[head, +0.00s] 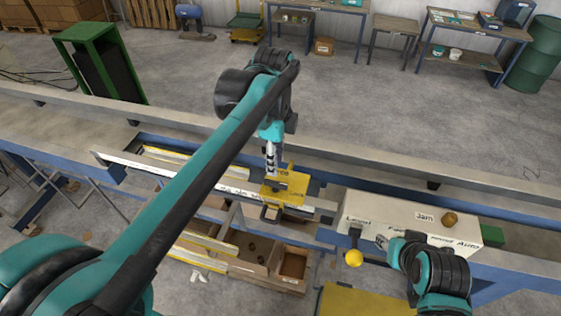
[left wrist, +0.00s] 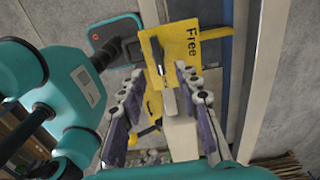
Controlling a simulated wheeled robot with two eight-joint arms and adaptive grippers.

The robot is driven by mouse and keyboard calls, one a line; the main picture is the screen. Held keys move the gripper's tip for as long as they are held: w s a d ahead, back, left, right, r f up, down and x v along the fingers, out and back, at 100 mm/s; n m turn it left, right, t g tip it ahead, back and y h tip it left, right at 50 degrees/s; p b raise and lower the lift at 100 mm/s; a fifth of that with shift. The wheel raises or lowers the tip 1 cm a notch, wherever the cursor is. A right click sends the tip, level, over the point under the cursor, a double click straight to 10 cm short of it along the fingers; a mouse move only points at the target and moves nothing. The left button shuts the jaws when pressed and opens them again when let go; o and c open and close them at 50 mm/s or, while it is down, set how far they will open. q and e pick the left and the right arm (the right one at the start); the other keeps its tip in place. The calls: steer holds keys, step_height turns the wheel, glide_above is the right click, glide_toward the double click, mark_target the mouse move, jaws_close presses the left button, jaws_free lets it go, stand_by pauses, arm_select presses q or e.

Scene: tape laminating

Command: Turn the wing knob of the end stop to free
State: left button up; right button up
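The end stop's yellow plate (head: 292,197) sits on the rail in the middle of the head view, with "Free" lettering at its far edge and a second, partly legible word at its right. In the left wrist view the plate (left wrist: 205,45) shows "Free" clearly. The dark wing knob (left wrist: 156,54) stands on the plate, lying lengthwise between and just beyond my fingertips. My left gripper (left wrist: 160,76) is open, fingers apart and pointing at the knob; I see no contact. In the head view it (head: 271,160) hangs just above the plate. My right gripper (head: 385,242) is by the control box, its fingers unclear.
A beige control box (head: 375,212) with labels, a brown knob (head: 450,219) and a yellow ball-topped lever (head: 354,258) stands right of the end stop. Long rails (head: 480,208) run across. A wooden bin (head: 292,265) lies below.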

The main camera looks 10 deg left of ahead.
mark_target(275, 182)
arm_select(q)
steer(key=shift+f, duration=0.25)
steer(key=f, duration=0.6)
steer(key=shift+s, duration=0.2)
steer(key=shift+w+f, duration=0.1)
steer(key=shift+f, duration=0.4)
steer(key=shift+c, duration=0.7)
jaws_close()
